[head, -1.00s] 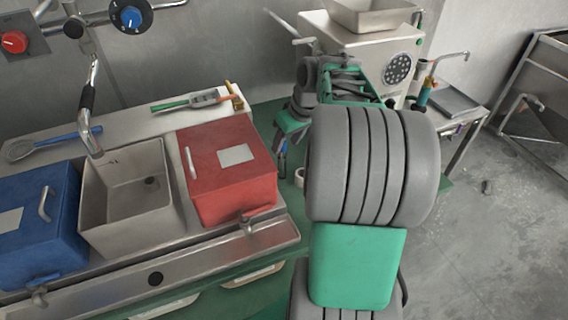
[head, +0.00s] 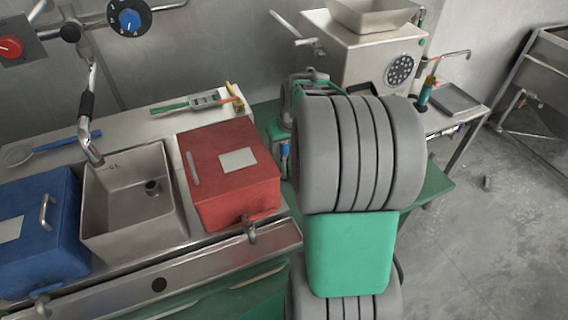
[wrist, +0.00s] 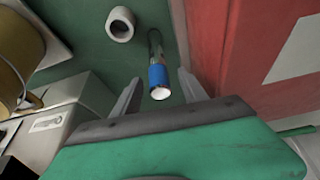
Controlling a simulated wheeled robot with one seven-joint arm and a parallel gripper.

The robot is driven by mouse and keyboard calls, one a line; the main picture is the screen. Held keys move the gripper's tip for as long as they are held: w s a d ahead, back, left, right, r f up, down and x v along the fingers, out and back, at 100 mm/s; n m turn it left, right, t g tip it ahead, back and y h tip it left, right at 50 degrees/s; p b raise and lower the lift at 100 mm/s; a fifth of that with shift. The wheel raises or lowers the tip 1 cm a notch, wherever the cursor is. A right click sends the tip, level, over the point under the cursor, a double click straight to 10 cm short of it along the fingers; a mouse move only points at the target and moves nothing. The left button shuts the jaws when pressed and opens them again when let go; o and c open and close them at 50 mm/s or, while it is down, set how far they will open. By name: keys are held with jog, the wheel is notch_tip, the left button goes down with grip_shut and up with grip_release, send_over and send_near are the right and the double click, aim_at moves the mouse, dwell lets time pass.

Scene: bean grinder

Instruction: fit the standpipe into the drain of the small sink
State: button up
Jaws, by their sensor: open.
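The small sink (head: 105,216) is a grey square basin between a blue box and a red box in the head view. Its dark round drain (head: 152,187) shows in its floor and nothing stands in it. A slim tube with a blue sleeve and a pale round end (wrist: 158,76) shows in the wrist view; it may be the standpipe, but I cannot tell for sure. My gripper (wrist: 158,88) is open, with one finger on each side of the tube and gaps showing. In the head view my arm hides most of the gripper.
The red box (head: 225,170) stands close beside the gripper, and its wall fills the right of the wrist view (wrist: 240,45). The blue box (head: 35,235), faucet (head: 88,130) and grinder (head: 365,55) stand around.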

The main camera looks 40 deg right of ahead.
aim_at(284, 161)
jog(key=x, duration=0.3)
jog(key=shift+w+f, duration=0.15)
jog(key=shift+f, duration=0.05)
grip_shut()
dwell(1.2)
